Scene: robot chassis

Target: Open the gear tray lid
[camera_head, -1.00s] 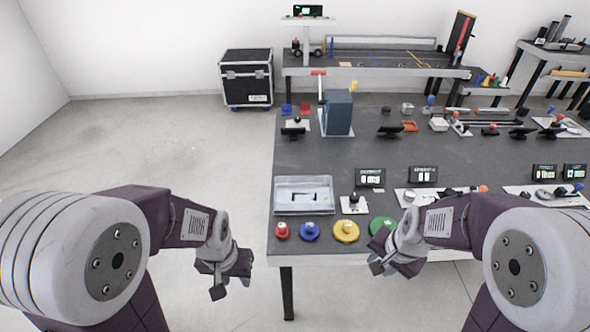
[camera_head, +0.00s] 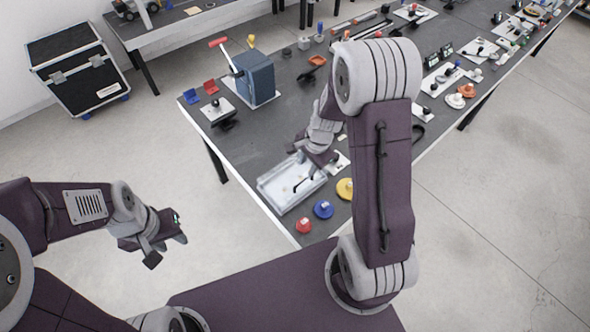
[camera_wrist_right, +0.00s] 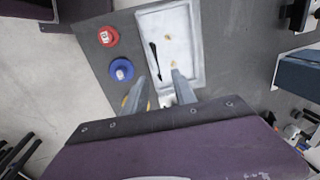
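The gear tray (camera_head: 266,190) is a pale shallow rectangular tray near the table's edge, with its interior in view from above. In the right wrist view the tray (camera_wrist_right: 182,36) shows a dark thin bar and small tan bits in it. I cannot tell whether a clear lid covers it. My right gripper (camera_head: 322,158) is over the tray's far right end in the head view. In the right wrist view its two fingers (camera_wrist_right: 168,84) are apart with nothing held, pointing at the tray's near end; contact is unclear. My left gripper (camera_head: 166,246) is open and empty, out over the floor.
Red (camera_head: 304,226), blue (camera_head: 323,209) and yellow (camera_head: 345,189) round pieces sit beside the tray. A blue-grey block machine (camera_head: 257,76) with a red-handled lever stands behind it. My right arm hides part of the table.

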